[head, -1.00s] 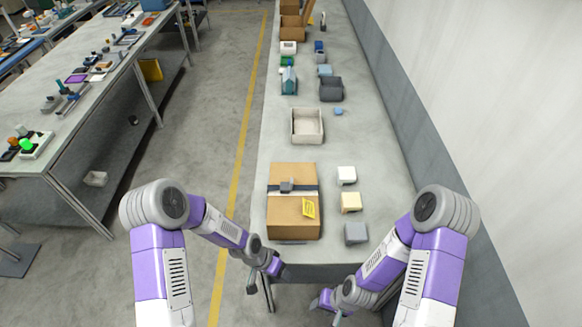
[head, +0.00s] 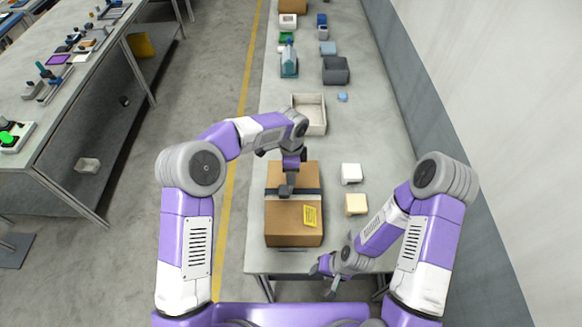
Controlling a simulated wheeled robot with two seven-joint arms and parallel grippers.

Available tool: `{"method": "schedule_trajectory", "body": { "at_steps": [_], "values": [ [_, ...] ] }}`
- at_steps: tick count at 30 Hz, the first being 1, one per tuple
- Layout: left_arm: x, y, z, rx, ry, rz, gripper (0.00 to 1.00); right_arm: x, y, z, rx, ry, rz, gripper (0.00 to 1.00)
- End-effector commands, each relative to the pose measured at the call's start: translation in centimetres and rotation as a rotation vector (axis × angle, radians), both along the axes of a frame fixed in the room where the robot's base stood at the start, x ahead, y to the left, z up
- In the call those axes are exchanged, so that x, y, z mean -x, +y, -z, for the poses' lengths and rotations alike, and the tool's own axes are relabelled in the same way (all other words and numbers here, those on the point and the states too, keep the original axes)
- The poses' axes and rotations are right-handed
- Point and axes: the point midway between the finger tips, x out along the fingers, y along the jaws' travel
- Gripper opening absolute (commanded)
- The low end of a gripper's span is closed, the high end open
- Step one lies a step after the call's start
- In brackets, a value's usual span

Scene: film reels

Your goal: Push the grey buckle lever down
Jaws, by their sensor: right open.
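A brown cardboard box (head: 285,225) sits on the near end of the long bench, with a dark strap (head: 308,192) across its top. The grey buckle (head: 286,191) is on the strap, left of the middle. My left gripper (head: 289,176) points down from above, right at the buckle. Its fingertips merge with the grey buckle, so I cannot tell contact, the jaw gap or the lever's angle. My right gripper (head: 325,278) is open and empty, low at the bench's front edge, right of the box.
A white block (head: 351,173) and a cream block (head: 356,204) stand right of the box. A pale open tray (head: 311,112) lies behind it. A dark grey bin (head: 335,70) and a teal item (head: 289,62) are farther back. A wall runs along the right.

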Motion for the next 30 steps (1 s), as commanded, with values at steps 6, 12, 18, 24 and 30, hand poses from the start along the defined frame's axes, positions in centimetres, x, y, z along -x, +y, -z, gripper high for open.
{"method": "schedule_trajectory", "body": {
  "at_steps": [6, 12, 18, 24, 30],
  "values": [
    [0.1, 0.1, 2.3, -0.003, 0.005, 0.000, 0.60, 0.1, 0.0, -0.5, -0.001, 0.003, 0.000, 0.43],
    [0.1, 0.0, 5.5, -0.001, 0.005, -0.001, 0.60, 0.1, 0.0, -1.0, 0.000, 0.002, 0.000, 0.43],
    [0.0, 0.0, 7.2, 0.000, 0.001, -0.002, 0.60, 0.1, 0.0, -1.3, 0.000, 0.002, 0.000, 0.43],
    [0.0, 0.0, 7.5, 0.000, 0.000, -0.002, 0.60, 0.1, 0.0, -1.3, 0.000, 0.002, 0.000, 0.43],
    [0.0, 0.0, 7.5, 0.000, 0.000, -0.002, 0.44, 0.1, 0.0, -1.2, 0.000, 0.002, 0.000, 0.43]
  ]
}}
